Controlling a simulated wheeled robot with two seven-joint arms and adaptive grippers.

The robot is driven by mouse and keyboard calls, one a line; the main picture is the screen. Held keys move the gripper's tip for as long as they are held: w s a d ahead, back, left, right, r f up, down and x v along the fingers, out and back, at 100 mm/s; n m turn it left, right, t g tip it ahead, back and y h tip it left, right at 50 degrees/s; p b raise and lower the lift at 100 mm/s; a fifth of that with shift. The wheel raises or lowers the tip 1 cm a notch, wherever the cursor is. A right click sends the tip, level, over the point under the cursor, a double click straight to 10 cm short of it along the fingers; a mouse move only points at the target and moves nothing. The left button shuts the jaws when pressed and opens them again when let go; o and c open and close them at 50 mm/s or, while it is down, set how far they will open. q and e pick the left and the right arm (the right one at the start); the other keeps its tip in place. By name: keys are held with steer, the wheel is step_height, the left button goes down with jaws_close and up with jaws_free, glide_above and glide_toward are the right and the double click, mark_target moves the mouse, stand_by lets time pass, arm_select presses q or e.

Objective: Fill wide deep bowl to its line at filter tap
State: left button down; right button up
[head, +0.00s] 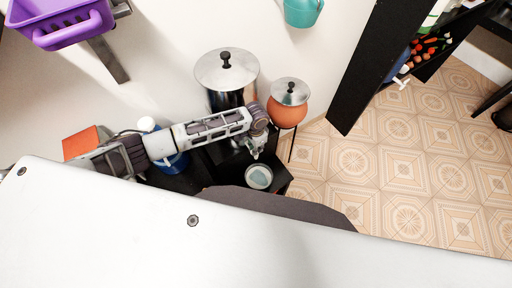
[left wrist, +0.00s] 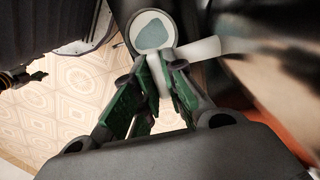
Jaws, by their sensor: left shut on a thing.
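The bowl (head: 259,177) is round with a pale rim and stands on a dark surface in front of the steel cylinder. In the left wrist view the bowl (left wrist: 152,33) lies beyond the fingertips, with a blue-grey patch inside; I cannot tell the level against a line. My left gripper (head: 254,152) is above and just behind the bowl. In the left wrist view its green-padded fingers (left wrist: 168,57) close by a white bar (left wrist: 206,49), which looks like a tap handle. The fingers hide most of the held part. My right gripper is not in view.
A steel cylinder (head: 222,97) with a lidded top and an orange pot (head: 286,113) with a metal lid stand behind. A blue container (head: 177,165) with a white cap is to the left. Tiled floor (head: 410,160) lies open at right, beside a black cabinet panel (head: 378,60).

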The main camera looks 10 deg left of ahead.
arm_select(q)
steer(key=c, duration=1.5)
jaws_free()
steer(key=shift+r, duration=0.1)
steer(key=shift+r, duration=5.95)
